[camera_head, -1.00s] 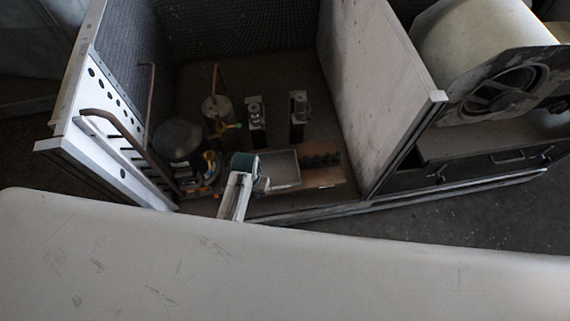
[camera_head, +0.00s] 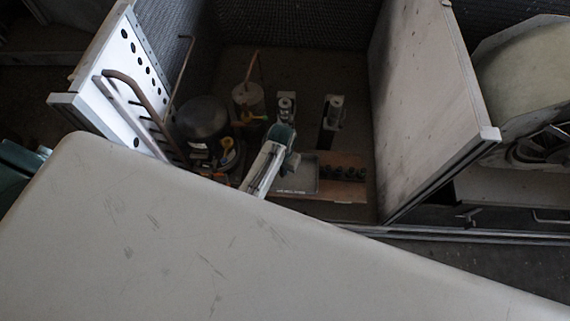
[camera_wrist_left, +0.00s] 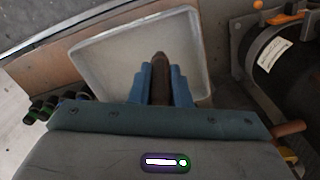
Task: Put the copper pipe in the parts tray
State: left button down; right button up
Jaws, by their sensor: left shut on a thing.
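The copper pipe (camera_wrist_left: 160,73) is a short brown piece between the two blue fingers of my left gripper (camera_wrist_left: 160,82) in the left wrist view. The fingers are shut on it, and its end sticks out past the fingertips. The parts tray (camera_wrist_left: 98,52) is a shallow light-grey tray behind the pipe in that view. In the head view my left gripper (camera_head: 288,160) is at the tray's upper left edge, and the tray (camera_head: 309,181) looks empty where visible. The pipe is hard to make out there. My right gripper is not in view.
A wooden board (camera_head: 345,186) with several dark round parts is right of the tray. A dark compressor (camera_head: 203,118) and bent copper tubes (camera_head: 135,88) stand to the left. A tall panel (camera_head: 425,110) closes the right side.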

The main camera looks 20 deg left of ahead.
pick_arm(q)
jog(key=shift+w+a+f, duration=0.1)
jog(key=shift+w+f, duration=0.65)
jog(key=shift+f, duration=0.3)
jog(key=shift+w+a+f, duration=0.1)
jog(key=shift+w+f, duration=0.6)
jog(key=shift+f, duration=0.3)
jog(key=c, duration=1.4)
grip_release()
jog(key=shift+o, duration=0.2)
jog(key=shift+r, duration=0.1)
notch_tip(320, 180, up, 12)
jog(key=shift+p, duration=0.45)
